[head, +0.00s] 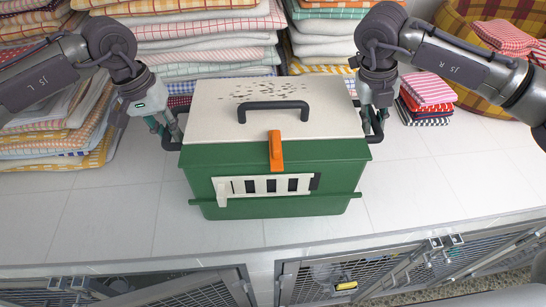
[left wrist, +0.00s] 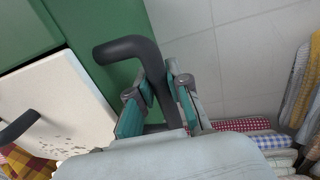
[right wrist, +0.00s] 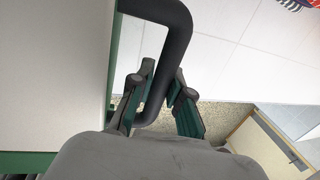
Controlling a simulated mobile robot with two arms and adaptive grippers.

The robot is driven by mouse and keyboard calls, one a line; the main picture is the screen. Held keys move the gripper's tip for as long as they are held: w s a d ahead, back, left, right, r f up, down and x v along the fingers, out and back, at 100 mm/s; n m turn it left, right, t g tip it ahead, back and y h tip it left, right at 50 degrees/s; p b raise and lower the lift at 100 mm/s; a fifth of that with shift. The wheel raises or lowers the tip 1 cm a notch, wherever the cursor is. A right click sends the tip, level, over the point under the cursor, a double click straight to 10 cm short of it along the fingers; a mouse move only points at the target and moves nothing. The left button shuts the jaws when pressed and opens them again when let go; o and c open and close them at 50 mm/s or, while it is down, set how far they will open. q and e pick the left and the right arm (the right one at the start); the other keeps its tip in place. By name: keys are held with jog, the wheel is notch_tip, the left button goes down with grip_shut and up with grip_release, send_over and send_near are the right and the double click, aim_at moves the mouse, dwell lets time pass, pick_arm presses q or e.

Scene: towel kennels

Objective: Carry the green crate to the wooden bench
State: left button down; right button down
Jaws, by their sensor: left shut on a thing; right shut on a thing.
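The green crate (head: 275,170) has a white lid, a dark top handle, an orange latch and a white slotted front panel. It sits upright in the head view, on or just above the tiled counter; I cannot tell which. My left gripper (head: 172,128) is shut on the dark side handle (left wrist: 135,50) at the crate's left. My right gripper (head: 375,120) is shut on the dark side handle (right wrist: 172,60) at its right. In the right wrist view that handle stands beside the crate's pale wall. I cannot make out the wooden bench with certainty.
Folded towel stacks (head: 205,40) line the back of the tiled counter (head: 420,185), with another stack (head: 60,140) at left. Small red-checked cloths (head: 428,90) and a plaid basket (head: 470,100) are at right. Wire-mesh kennel doors (head: 350,275) are below the front edge.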

pick_arm(q)
jog(key=shift+w+r, duration=0.15)
jog(key=shift+r, duration=0.05)
pick_arm(e)
jog(key=shift+w+r, duration=0.1)
jog(key=shift+r, duration=0.15)
